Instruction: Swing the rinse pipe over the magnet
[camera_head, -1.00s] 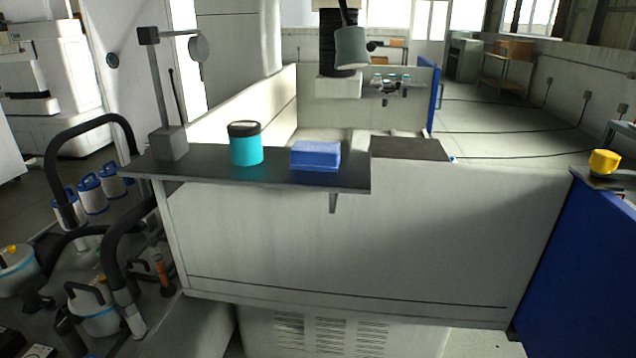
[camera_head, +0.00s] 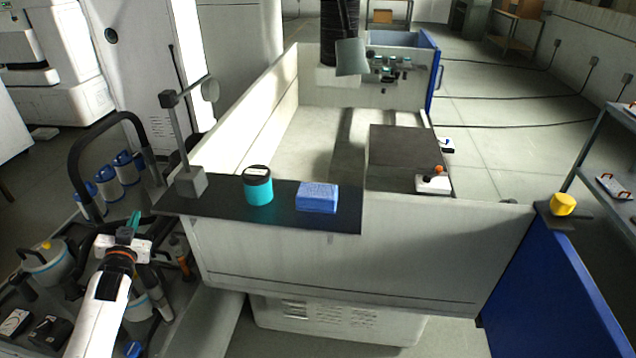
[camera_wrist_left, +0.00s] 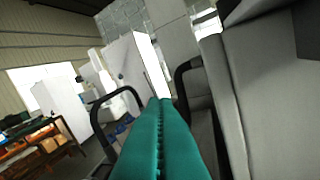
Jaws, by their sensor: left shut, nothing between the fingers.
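My left gripper (camera_head: 134,221) has teal fingers pressed together, with nothing between them. It is raised at the lower left, apart from the tank's ledge; its fingers also fill the middle of the left wrist view (camera_wrist_left: 160,106). No part is plainly a rinse pipe. A grey cone-shaped head (camera_head: 351,57) hangs beside a black ribbed column (camera_head: 333,30) over the tank, and a grey post (camera_head: 182,150) with a side arm and disc stands on the ledge's left end. A white block with an orange knob (camera_head: 434,183), perhaps the magnet, sits at the dark slab's near right corner. My right gripper is out of view.
The dark ledge (camera_head: 225,208) carries a teal jar (camera_head: 258,188) and a blue block (camera_head: 317,198). The pale tank wall (camera_head: 350,265) stands in front. A black hoop handle (camera_head: 78,160) and bottles crowd the left. A blue panel (camera_head: 550,290) with a yellow knob (camera_head: 563,204) is at right.

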